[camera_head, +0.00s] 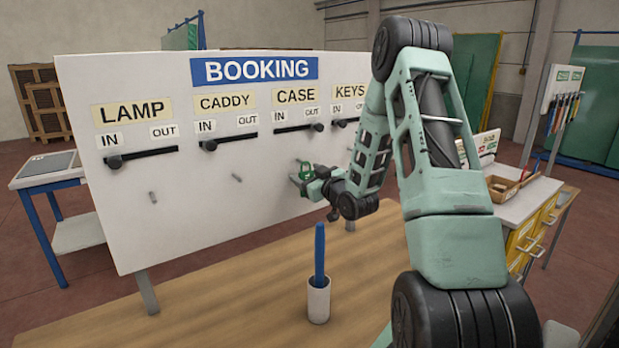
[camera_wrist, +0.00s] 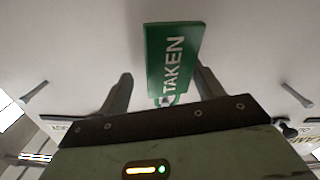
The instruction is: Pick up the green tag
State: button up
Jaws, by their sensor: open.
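The green tag (camera_wrist: 172,58), a flat plate with white lettering TAKEN, is in front of the white board (camera_head: 200,215). In the wrist view it lies between the two fingers of my gripper (camera_wrist: 163,73), close to the right finger and with a gap to the left one. Whether it touches the right finger I cannot tell. In the head view the tag (camera_head: 304,169) is a small green shape at the board below CASE, with my gripper (camera_head: 308,180) right at it. My gripper is open. What holds the tag up is hidden.
Bare pegs stick out of the board at left (camera_head: 152,197) and centre (camera_head: 236,178). Slider knobs (camera_head: 115,162) sit on slots above. A white cup (camera_head: 318,300) with a blue pen (camera_head: 319,255) stands on the wooden table (camera_head: 230,315); the tabletop around it is clear.

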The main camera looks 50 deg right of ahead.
jog(key=c, duration=1.1)
jog(key=shift+r+b, duration=0.1)
jog(key=shift+b, duration=0.55)
jog(key=shift+c, duration=0.2)
jog(key=b+v, duration=0.9)
jog(key=v, duration=0.2)
jog(key=b+v, duration=0.7)
jog(key=b, duration=0.3)
jog(key=shift+r, duration=0.15)
